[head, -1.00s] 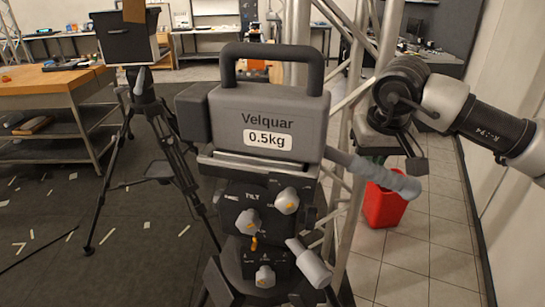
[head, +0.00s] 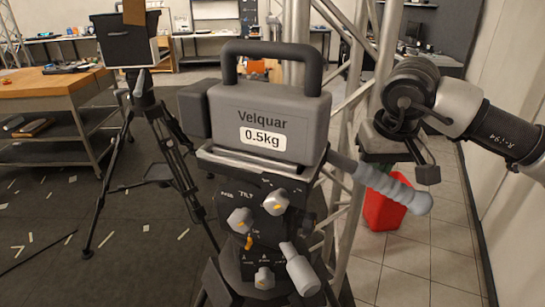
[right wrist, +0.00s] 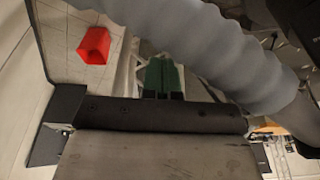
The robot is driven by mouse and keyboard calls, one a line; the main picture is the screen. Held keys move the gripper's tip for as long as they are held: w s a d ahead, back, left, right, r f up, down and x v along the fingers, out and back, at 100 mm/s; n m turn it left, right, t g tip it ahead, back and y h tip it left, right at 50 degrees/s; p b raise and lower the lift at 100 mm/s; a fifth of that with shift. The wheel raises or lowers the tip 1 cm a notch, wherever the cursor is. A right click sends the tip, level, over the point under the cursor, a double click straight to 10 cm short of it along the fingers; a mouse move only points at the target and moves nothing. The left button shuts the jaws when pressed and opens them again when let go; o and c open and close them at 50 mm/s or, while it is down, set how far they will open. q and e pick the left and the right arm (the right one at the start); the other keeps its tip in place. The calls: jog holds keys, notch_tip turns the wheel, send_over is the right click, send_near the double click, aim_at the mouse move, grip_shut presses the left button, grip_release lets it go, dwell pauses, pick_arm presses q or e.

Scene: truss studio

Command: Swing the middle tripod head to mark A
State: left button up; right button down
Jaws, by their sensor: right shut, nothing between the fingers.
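The middle tripod head (head: 245,222) stands upright in front of me. It carries a grey block (head: 232,121) labelled "Velquar 0.5kg" with a dark top handle. Its grey ribbed pan handle (head: 391,187) points right and toward me; it also crosses the top of the right wrist view (right wrist: 200,45). A shorter light grey lever (head: 299,270) and several knobs sit on its front. My right gripper (head: 405,163) is shut and empty, just behind the pan handle. I cannot tell whether they touch. Mark A is not readable. My left gripper is not in view.
Another tripod (head: 165,150) with a black box on top stands at left, beside a wooden-topped bench (head: 50,83). A metal truss (head: 350,90) rises close behind the middle head. A red bin (head: 382,212) stands on the tiles at right. The wall is close at far right.

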jog(key=shift+a, duration=0.15)
jog(key=shift+s, duration=0.35)
dwell(0.3)
dwell(0.4)
jog(key=shift+w+r, duration=0.1)
jog(key=shift+w, duration=0.65)
jog(key=w+p+v, duration=0.2)
jog(key=p+v, duration=0.4)
jog(key=v, duration=0.2)
jog(key=shift+r+p, duration=0.3)
jog(key=shift+r, duration=0.25)
jog(key=shift+s+f, duration=0.1)
